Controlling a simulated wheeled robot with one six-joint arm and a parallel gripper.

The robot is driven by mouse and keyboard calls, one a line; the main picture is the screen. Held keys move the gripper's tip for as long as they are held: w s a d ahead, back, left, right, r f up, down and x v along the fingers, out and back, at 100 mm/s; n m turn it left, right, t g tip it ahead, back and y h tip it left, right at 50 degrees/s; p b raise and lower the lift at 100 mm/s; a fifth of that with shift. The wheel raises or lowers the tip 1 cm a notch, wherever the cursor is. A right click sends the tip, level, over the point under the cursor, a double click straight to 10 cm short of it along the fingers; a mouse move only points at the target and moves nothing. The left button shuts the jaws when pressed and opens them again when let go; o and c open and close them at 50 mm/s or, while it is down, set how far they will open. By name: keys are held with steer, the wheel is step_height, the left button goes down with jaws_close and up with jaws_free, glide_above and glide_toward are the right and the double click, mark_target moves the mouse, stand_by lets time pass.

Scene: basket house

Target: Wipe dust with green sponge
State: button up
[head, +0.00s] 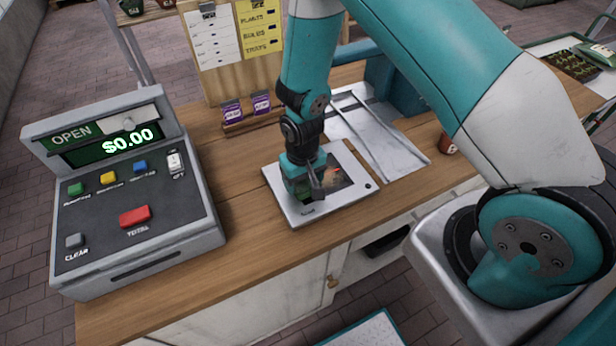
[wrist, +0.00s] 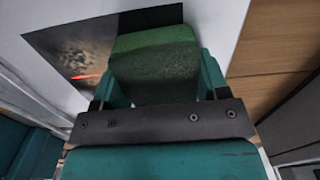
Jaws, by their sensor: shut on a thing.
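My gripper (head: 313,192) points down over a flat white panel (head: 293,209) on the wooden counter. In the wrist view my gripper (wrist: 155,92) is shut on the green sponge (wrist: 155,62). In the head view only a small dark green part of the sponge shows beside the jaws. On the panel is a dark square (head: 343,178), partly covered by my gripper. The wrist view shows this square (wrist: 75,55) with a brownish, dusty-looking patch and a short red streak. The sponge is over the square's edge; I cannot tell whether it touches.
A grey cash register (head: 135,195) reading $0.00 stands at the left. A wooden board (head: 233,50) with paper sheets stands behind, near purple packets (head: 246,107). A metal tray (head: 375,140) lies right of the panel. The counter (head: 235,235) between register and panel is clear.

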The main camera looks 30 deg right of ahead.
steer(key=shift+a, duration=0.4)
steer(key=shift+a+r+p, duration=0.1)
steer(key=shift+r+p, duration=2.55)
steer(key=shift+r, duration=1.3)
